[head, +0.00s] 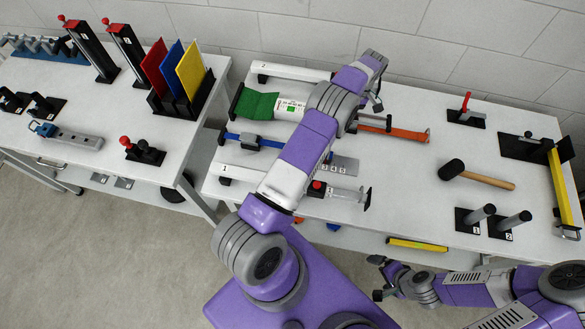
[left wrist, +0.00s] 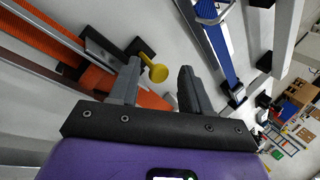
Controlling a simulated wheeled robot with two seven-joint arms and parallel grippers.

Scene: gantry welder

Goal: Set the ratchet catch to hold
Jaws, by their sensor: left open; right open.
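A yellow round knob on a short stem (left wrist: 155,70) shows in the left wrist view, beside an orange strip (left wrist: 95,78) with a dark block. It may belong to the ratchet catch; I cannot tell its setting. My left gripper (left wrist: 160,68) is open, with the knob between its fingertips in the picture; I see no clear contact. In the head view the left gripper (head: 376,95) is over the back of the right table, near the orange strip (head: 405,134). The knob is hidden there. My right gripper (head: 375,278) is open and empty in front of the table.
A blue strap (head: 255,141) with a buckle and a green cloth (head: 256,105) lie left of my left arm. A red button (head: 317,187) is close to that arm.

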